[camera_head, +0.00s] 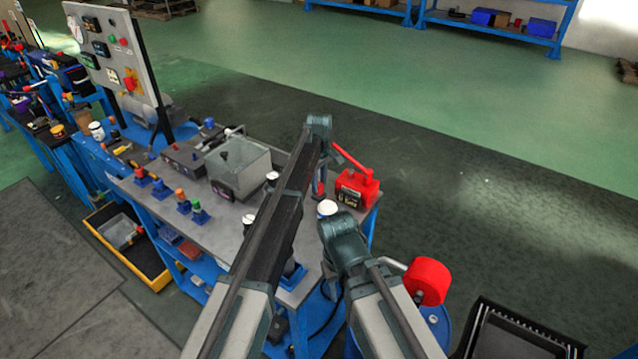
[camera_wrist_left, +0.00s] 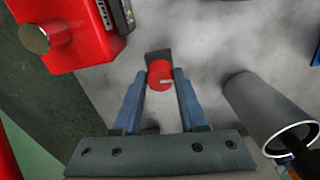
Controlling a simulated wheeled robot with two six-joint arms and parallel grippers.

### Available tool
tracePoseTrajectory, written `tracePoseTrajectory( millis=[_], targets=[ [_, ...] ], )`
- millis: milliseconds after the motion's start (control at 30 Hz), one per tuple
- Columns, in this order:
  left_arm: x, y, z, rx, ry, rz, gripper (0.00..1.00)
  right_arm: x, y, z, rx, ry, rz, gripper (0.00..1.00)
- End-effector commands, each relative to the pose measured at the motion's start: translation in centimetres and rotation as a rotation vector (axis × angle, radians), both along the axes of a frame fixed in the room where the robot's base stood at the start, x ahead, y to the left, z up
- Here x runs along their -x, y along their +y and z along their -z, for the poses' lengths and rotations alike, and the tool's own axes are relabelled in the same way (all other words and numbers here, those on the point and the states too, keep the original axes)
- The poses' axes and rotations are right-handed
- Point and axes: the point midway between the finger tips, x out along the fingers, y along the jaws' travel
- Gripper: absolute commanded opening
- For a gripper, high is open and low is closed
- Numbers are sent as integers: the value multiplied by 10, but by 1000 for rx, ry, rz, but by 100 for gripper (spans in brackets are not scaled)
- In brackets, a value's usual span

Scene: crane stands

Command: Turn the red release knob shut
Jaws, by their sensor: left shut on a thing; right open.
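The red release knob (camera_wrist_left: 160,74) is a small red cylinder with a pale mark on its face, on a dark block beside a red box. In the left wrist view my left gripper (camera_wrist_left: 159,88) has its two blue fingers on either side of the knob, shut on it. In the head view my left gripper (camera_head: 319,184) points down beside the red box (camera_head: 357,188), and the knob is hidden there. My right gripper (camera_head: 332,280) is lower, by the near bench edge, open and largely hidden by its own wrist.
The red box carries a red lever handle (camera_head: 350,158). A grey cylinder (camera_wrist_left: 268,112) stands right of the knob in the left wrist view. The bench (camera_head: 228,228) also holds a clear-sided box (camera_head: 238,165) and several small fittings. A red wheel (camera_head: 427,281) is at right.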

Motion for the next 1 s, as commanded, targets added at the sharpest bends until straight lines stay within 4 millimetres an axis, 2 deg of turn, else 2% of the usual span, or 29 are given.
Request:
tracePoseTrajectory(
  millis=[333,833,867,1000],
  targets=[
    [0,0,0,0,0,-112,0,0,0,0,0,0,0,50],
    [0,0,0,0,0,-128,0,0,0,0,0,0,0,50],
    [0,0,0,0,0,-128,43,0,0,0,0,0,0,50],
    [0,0,0,0,0,-128,68,0,0,0,0,0,0,50]
  ],
)
